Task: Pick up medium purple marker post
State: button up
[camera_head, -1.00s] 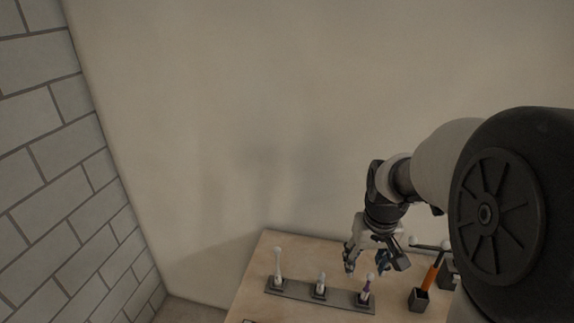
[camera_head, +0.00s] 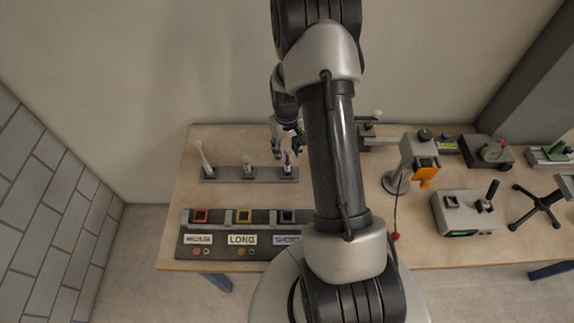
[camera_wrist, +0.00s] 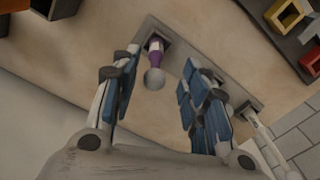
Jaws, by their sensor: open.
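The purple marker post (camera_head: 287,163) stands in the right-hand socket of a grey rack (camera_head: 222,175) on the table. The wrist view shows its purple body (camera_wrist: 155,57) and pale round top (camera_wrist: 154,78) from above. My gripper (camera_head: 287,148) is over the post at the right end of the rack. In the wrist view, the open blue-padded fingers (camera_wrist: 160,72) are on either side of the post, with a gap on each side. Nothing is held. The head view does not show clearly how high the fingertips are.
A tall white post (camera_head: 204,157) and a shorter one (camera_head: 248,170) stand in the same rack. A dark labelled panel (camera_head: 215,229) with red, yellow and blue sockets lies in front. A lamp-like stand (camera_head: 396,181) and a control box (camera_head: 464,213) are to the right.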

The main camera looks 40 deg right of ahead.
aim_at(287, 162)
jog(key=f, duration=0.2)
jog(key=f+b, duration=0.1)
jog(key=f, duration=0.5)
jog(key=shift+w+d+f, duration=0.2)
jog(key=shift+d+f, duration=0.05)
jog(key=shift+d, duration=0.05)
jog(key=shift+c, duration=0.2)
grip_shut()
